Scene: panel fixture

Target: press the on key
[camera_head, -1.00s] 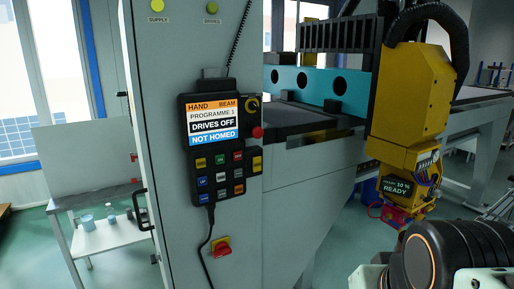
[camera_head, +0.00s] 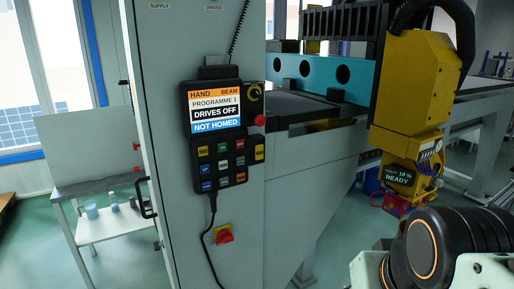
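A black hand pendant (camera_head: 216,199) hangs on the front of a grey cabinet (camera_head: 175,120). Its screen (camera_head: 215,112) reads HAND BEAM, PROGRAMME 1, DRIVES OFF, NOT HOMED. Below the screen are rows of small coloured keys, among them a green key (camera_head: 222,147), a red key (camera_head: 240,143) and a yellow key (camera_head: 203,150). Their lettering is too small to read, so I cannot tell which is the on key. Part of my arm shows at the lower right, apart from the pendant. My gripper is not in view.
A red emergency button (camera_head: 260,120) sits at the pendant's right edge. A red and yellow rotary switch (camera_head: 224,234) is below it. A yellow machine head (camera_head: 412,85) hangs at the right. A side table (camera_head: 110,230) stands at left. The space before the cabinet looks clear.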

